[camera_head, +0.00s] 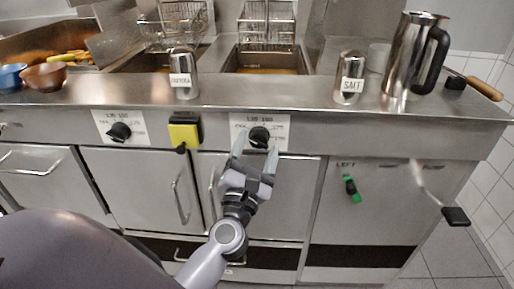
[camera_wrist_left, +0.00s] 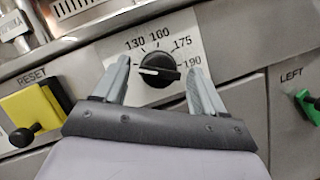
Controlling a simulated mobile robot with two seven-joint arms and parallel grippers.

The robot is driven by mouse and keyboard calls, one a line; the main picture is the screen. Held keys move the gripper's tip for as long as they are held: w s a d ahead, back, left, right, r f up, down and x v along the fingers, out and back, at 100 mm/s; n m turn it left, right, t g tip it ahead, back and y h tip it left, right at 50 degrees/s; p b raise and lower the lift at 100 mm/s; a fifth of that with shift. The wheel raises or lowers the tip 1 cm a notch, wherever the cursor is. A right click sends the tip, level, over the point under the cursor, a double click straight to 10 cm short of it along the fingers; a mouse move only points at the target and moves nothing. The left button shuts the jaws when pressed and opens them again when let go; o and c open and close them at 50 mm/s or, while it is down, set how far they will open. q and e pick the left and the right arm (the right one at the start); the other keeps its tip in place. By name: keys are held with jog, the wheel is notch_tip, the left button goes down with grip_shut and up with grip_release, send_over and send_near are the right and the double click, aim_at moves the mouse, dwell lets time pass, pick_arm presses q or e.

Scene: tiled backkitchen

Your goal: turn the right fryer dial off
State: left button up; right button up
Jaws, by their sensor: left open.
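The right fryer dial (camera_head: 259,137) is a round black knob on a white label with numbers, on the steel front panel below the right fryer. In the left wrist view the dial (camera_wrist_left: 158,70) shows a white pointer mark toward its left side, with 130, 160, 175 and 190 printed around it. My left gripper (camera_head: 256,148) is open, its two fingers on either side of the dial; in the wrist view the fingers (camera_wrist_left: 158,82) flank it with gaps. I cannot tell whether they touch it. My right gripper is not in view.
A second dial (camera_head: 119,131) sits to the left, with a yellow reset box (camera_head: 185,132) between. A green handle (camera_head: 351,188) and a black-ended lever (camera_head: 455,215) are at right. A salt shaker (camera_head: 349,80) and a steel jug (camera_head: 412,55) stand on the counter above.

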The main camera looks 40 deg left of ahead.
pick_arm(q)
jog(key=b+v, duration=0.1)
jog(key=v, duration=0.5)
jog(key=shift+s, duration=0.35)
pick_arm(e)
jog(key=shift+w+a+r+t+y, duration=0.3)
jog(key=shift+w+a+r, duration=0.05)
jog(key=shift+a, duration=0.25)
pick_arm(q)
jog(key=shift+d+f, duration=0.2)
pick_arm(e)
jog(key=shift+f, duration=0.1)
